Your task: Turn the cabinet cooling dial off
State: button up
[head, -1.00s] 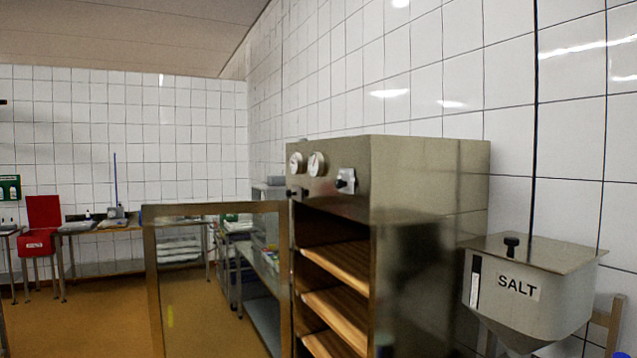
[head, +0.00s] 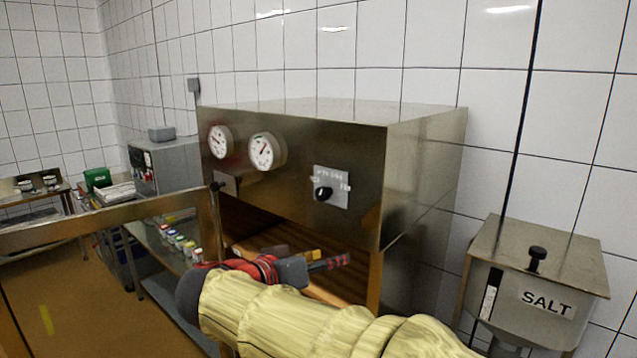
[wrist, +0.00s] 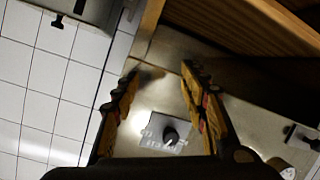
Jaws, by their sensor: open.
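The cooling dial (head: 323,193) is a black knob on a pale label plate (head: 338,178) on the front panel of the steel cabinet (head: 360,150). My gripper (head: 328,263) is below and in front of the dial in the head view, apart from it. In the wrist view the gripper (wrist: 162,80) is open, with nothing between its fingers. There the dial (wrist: 170,136) shows between the lower parts of the fingers. The lettering on the plate is too small to read with certainty.
Two round gauges (head: 263,151) sit left of the dial. The cabinet's glass door (head: 110,218) stands open at left, with wooden shelves inside behind my arm. A salt hopper (head: 540,285) hangs at right. A black latch (head: 217,186) is at the panel's lower left.

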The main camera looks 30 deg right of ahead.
aim_at(320, 194)
jog(key=w+a+r+m+t+h+p, duration=0.25)
jog(key=w+r, duration=0.35)
jog(key=r, duration=0.4)
jog(key=shift+g+h, duration=0.25)
jog(key=p+x, duration=0.1)
jog(key=x, duration=0.6)
jog(key=shift+r+p, duration=0.1)
jog(key=shift+p, duration=0.2)
jog(key=shift+a, duration=0.1)
jog(key=shift+c, duration=1.2)
grip_shut()
